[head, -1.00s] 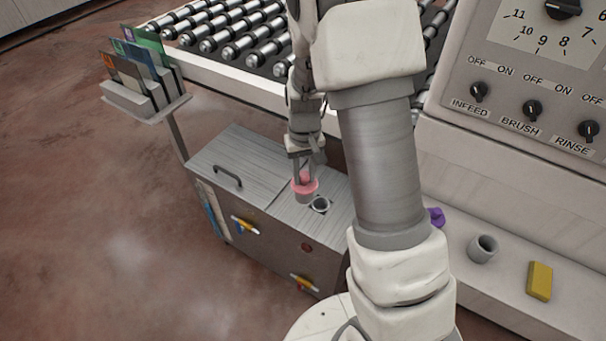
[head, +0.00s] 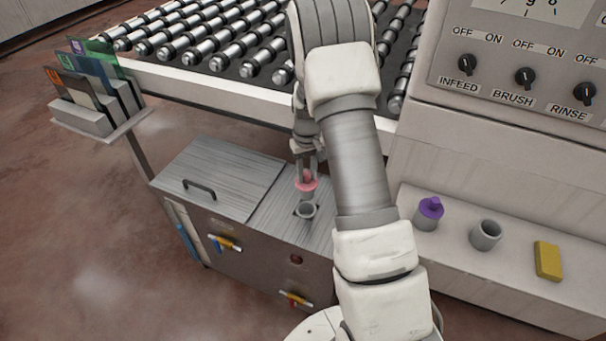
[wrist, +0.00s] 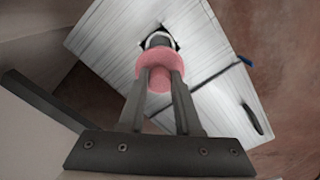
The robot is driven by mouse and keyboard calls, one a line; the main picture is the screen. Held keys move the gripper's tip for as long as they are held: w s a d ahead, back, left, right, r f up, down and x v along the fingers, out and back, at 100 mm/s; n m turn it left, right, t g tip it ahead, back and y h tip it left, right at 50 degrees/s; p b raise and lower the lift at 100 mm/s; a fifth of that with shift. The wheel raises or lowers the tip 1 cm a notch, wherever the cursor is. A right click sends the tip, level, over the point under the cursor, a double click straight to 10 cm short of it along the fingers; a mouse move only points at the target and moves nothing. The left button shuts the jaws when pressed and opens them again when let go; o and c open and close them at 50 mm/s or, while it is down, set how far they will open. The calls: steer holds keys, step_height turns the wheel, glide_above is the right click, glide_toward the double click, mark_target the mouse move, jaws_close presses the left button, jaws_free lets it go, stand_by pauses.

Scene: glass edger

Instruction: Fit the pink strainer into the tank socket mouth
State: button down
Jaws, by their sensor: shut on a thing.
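The pink strainer (head: 307,185) is held in my gripper (head: 306,174), whose two fingers are shut on its upper part. In the wrist view the pink strainer (wrist: 158,66) sits between the fingertips (wrist: 160,85) and partly covers the socket mouth (wrist: 157,40). I cannot tell whether the strainer's lower end touches the ring.
The tank lid with a handle (head: 199,190) lies left of the socket. The ledge at right holds a purple-topped grey piece (head: 429,212), a grey cup (head: 485,235) and a yellow block (head: 548,260). The roller conveyor (head: 240,60) is behind.

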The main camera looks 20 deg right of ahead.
stand_by(0.3)
steer(key=shift+f+b, duration=2.25)
steer(key=shift+f, duration=0.75)
step_height(320, 180, down, 6)
steer(key=b, duration=0.4)
steer(key=shift+f+b, duration=0.2)
steer(key=shift+b, duration=0.2)
stand_by(1.1)
steer(key=c, duration=0.5)
jaws_free()
steer(key=p, duration=0.4)
glide_toward(306, 187)
steer(key=shift+w+d+f, duration=0.25)
steer(key=shift+w+f, duration=0.15)
steer(key=shift+w, duration=0.1)
steer(key=shift+w+d+f, duration=0.2)
steer(key=shift+w+f, duration=0.2)
steer(key=shift+w, duration=0.1)
